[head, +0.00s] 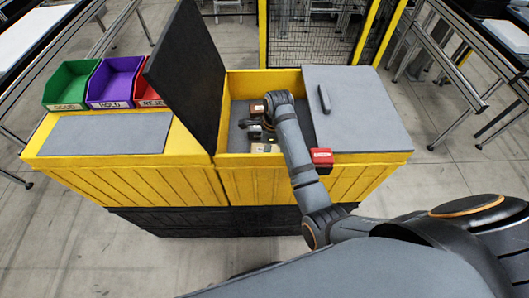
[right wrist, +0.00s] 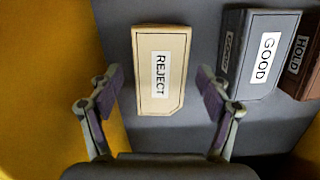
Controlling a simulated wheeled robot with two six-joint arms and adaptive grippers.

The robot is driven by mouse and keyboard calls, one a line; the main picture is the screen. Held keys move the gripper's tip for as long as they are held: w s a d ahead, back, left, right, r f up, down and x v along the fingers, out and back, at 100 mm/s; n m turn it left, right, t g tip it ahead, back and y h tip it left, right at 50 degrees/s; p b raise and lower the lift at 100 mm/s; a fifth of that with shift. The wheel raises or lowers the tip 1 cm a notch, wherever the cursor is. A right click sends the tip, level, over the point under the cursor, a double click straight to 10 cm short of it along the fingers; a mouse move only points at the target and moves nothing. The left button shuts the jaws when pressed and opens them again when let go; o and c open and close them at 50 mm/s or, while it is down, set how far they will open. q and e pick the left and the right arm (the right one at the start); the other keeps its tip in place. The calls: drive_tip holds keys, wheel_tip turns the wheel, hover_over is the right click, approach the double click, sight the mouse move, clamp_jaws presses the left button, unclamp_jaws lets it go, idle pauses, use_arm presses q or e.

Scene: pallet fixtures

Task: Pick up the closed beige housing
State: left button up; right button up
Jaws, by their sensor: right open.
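The beige housing (right wrist: 145,70) lies in the bin in the right wrist view, its "REJECT" label facing up and one corner cut off. It looks closed. My right gripper (right wrist: 158,76) is open, its two fingers apart on either side of the near part of the housing, with no contact visible. In the head view my right gripper (head: 256,131) is down inside the yellow bin's open compartment (head: 238,112), partly hiding what lies there. My left gripper is not in view.
A grey housing (right wrist: 233,60) labelled "GOOD" and a brown one (right wrist: 305,75) labelled "HOLD" lie right of the beige one. A yellow wall (right wrist: 60,60) is at left. A raised dark lid (head: 187,75), a closed grey lid (head: 355,112) and colored trays (head: 115,80) surround the compartment.

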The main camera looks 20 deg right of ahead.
drive_tip(key=shift+f, duration=1.05)
drive_tip(key=c, duration=1.4)
drive_tip(key=shift+o, duration=0.2)
drive_tip(key=shift+r, duration=0.1)
